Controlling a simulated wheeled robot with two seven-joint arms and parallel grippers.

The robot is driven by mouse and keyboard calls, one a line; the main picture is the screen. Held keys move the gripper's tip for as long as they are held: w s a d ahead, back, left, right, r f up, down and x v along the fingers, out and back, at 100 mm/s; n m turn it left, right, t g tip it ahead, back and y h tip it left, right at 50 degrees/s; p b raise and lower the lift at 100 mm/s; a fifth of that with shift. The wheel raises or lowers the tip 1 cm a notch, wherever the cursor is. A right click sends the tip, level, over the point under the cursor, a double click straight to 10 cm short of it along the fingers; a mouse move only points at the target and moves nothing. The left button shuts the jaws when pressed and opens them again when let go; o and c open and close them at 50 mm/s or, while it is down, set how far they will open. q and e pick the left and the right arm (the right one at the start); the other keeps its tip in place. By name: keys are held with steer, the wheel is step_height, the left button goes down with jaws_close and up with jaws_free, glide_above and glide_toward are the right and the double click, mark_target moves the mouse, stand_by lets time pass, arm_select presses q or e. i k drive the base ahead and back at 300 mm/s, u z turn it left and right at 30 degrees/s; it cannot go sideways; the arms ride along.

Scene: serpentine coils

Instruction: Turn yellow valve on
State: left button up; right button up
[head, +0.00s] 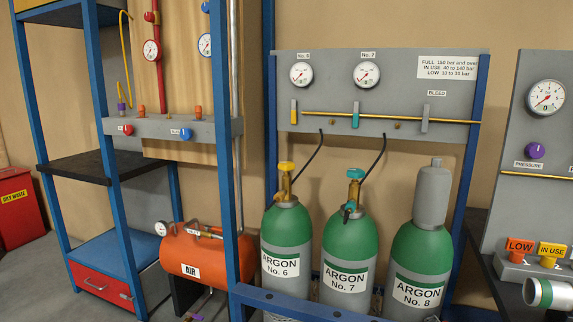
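A yellow valve handwheel (287,167) sits on top of a brass valve on the green and grey cylinder labelled ARGON No. 6 (287,235). A yellow lever (293,112) stands upright on the grey panel (430,90) above it, under the gauge marked No. 6 (301,74). A black hose (310,155) runs from the panel down towards the No. 6 valve. Neither of my grippers is in view, and nothing touches the yellow handwheel or the yellow lever.
A teal-valved cylinder, ARGON No. 7 (348,245), and a capped ARGON No. 8 (420,240) stand to the right. A blue rail (310,306) crosses in front of the cylinders. An orange AIR tank (195,252) and blue shelf frame (112,150) stand left.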

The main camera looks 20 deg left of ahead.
mark_target(285, 166)
steer(key=k, duration=0.65)
steer(key=u, duration=0.85)
steer(key=i, duration=0.8)
steer(key=u, duration=0.7)
steer(key=i, duration=1.25)
steer(key=z, duration=0.5)
